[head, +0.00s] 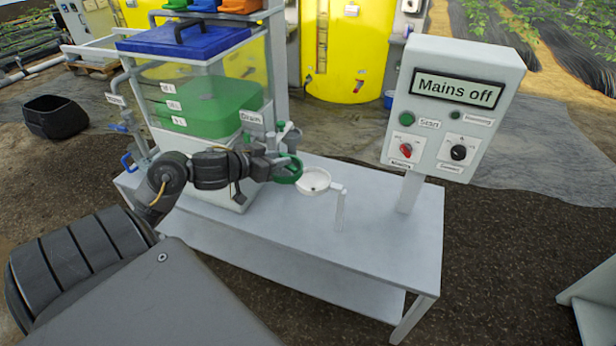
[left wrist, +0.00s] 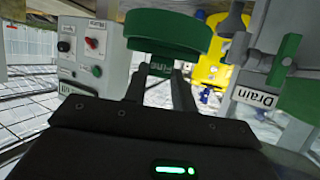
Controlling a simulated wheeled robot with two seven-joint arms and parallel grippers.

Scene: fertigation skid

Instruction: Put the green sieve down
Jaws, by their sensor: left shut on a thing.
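The green sieve (head: 289,170) shows as a green ring at the tip of my left gripper (head: 268,164), above the grey bench (head: 270,235). In the left wrist view the green sieve (left wrist: 168,30) is a round green rim between the fingertips of my left gripper (left wrist: 160,78), which is shut on it. My right gripper is out of view.
A clear tank (head: 205,85) with green liquid and a blue lid stands behind my left arm. A "Drain" label (head: 251,117) and pipework are close to the gripper. A control box (head: 452,105) reading "Mains off" stands to the right.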

